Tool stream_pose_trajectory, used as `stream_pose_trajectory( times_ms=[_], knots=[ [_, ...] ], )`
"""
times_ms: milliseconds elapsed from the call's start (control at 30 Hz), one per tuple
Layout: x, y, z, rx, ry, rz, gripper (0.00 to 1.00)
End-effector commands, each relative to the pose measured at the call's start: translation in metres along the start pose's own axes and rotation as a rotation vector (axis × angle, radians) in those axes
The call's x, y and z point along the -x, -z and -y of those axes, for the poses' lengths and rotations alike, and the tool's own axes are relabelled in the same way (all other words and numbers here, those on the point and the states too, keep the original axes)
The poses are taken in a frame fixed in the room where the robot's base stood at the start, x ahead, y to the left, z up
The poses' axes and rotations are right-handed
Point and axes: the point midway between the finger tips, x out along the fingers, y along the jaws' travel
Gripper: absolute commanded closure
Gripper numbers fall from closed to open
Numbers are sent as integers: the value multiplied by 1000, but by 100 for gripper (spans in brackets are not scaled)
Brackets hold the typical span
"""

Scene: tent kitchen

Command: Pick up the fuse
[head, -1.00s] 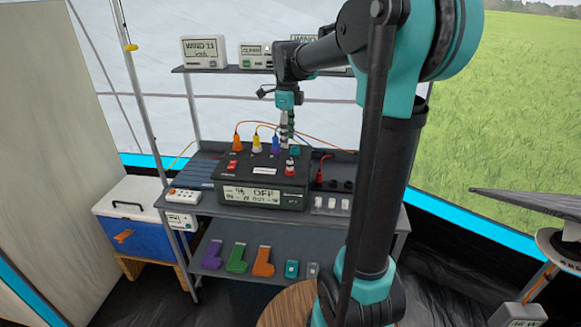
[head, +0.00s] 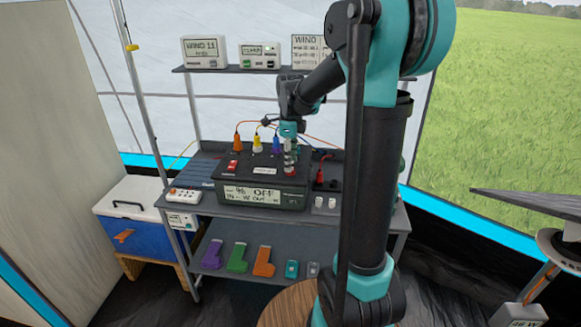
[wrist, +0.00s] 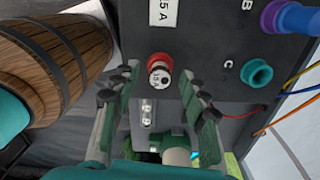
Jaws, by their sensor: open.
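My gripper (wrist: 158,78) is open, with one finger on each side of the fuse and visible gaps between. In the head view my gripper (head: 290,166) points down at the right part of the black box (head: 207,182), where its fingers mostly cover the fuse.
Orange (head: 237,144), yellow (head: 257,145) and blue (head: 276,145) plugs with cables stand on the box left of my gripper. A red plug (head: 320,174) and small white pieces (head: 325,203) are to its right. A wooden barrel (wrist: 60,55) shows in the wrist view.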

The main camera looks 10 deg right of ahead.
Motion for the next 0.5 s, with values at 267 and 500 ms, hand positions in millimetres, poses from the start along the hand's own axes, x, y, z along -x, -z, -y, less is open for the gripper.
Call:
stream_pose_trajectory(
  times_ms=[267,500],
  knots=[
    [0,0,0,0,0,0,82],
    [0,0,0,0,0,0,100]
  ],
)
